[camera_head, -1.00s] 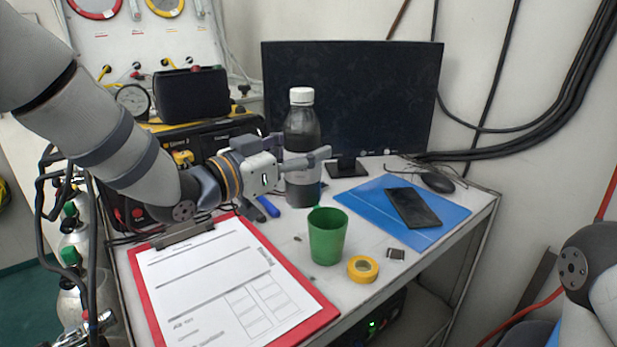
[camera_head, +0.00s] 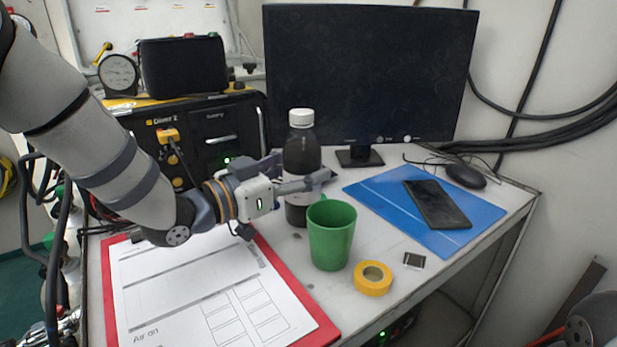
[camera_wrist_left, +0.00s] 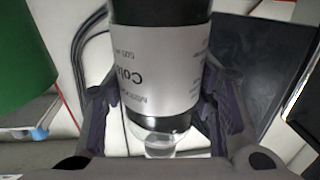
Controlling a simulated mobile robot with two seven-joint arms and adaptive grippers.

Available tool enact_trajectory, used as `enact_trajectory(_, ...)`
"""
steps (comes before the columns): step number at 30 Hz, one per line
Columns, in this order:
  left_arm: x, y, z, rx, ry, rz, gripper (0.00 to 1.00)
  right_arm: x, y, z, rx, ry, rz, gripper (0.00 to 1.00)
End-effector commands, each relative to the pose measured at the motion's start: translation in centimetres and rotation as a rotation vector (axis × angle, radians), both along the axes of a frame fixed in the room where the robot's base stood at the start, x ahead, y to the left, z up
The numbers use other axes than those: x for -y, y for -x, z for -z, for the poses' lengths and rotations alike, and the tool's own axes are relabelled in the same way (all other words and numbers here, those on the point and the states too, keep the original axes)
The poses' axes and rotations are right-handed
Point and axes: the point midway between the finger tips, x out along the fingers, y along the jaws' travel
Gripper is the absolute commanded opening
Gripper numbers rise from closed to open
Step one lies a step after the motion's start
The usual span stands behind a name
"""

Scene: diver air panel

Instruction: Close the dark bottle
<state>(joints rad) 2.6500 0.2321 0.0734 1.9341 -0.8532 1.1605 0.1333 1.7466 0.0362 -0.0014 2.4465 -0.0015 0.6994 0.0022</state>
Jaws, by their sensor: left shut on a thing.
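The dark bottle (camera_head: 302,152) stands upright on the table with a white cap (camera_head: 301,118) on its top. I cannot tell whether the cap is tight. My left gripper (camera_head: 300,183) is shut around the bottle at about label height, from the left. In the left wrist view the bottle (camera_wrist_left: 160,12) lies between both fingers of the left gripper (camera_wrist_left: 160,112). Its grey label (camera_wrist_left: 160,75) shows upside-down print. A green cup (camera_head: 331,240) hides part of the bottle's base. My right gripper is out of view; only part of my right arm shows at the lower right.
A monitor (camera_head: 370,70) stands behind the bottle. A yellow tape roll (camera_head: 372,278) and a small dark square (camera_head: 414,261) lie by the cup. A red clipboard (camera_head: 318,335) lies front left. A phone (camera_head: 437,204) lies on a blue folder (camera_head: 385,190), with a mouse (camera_head: 465,175) beyond.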

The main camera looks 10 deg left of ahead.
Motion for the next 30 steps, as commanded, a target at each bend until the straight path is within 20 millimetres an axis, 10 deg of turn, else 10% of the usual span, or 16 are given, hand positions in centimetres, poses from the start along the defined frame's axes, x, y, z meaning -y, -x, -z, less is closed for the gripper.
enact_trajectory(10,0.0,-0.1,0.4,0.008,0.003,0.003,0.00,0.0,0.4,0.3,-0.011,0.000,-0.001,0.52)
enact_trajectory(11,0.0,0.0,0.5,0.005,0.002,0.002,0.56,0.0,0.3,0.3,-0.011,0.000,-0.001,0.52)
enact_trajectory(13,0.0,0.0,0.4,0.006,0.001,0.002,0.71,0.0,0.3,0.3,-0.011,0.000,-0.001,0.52)
enact_trajectory(30,-2.8,3.3,-0.1,0.007,0.002,-0.001,0.71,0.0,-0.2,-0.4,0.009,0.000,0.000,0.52)
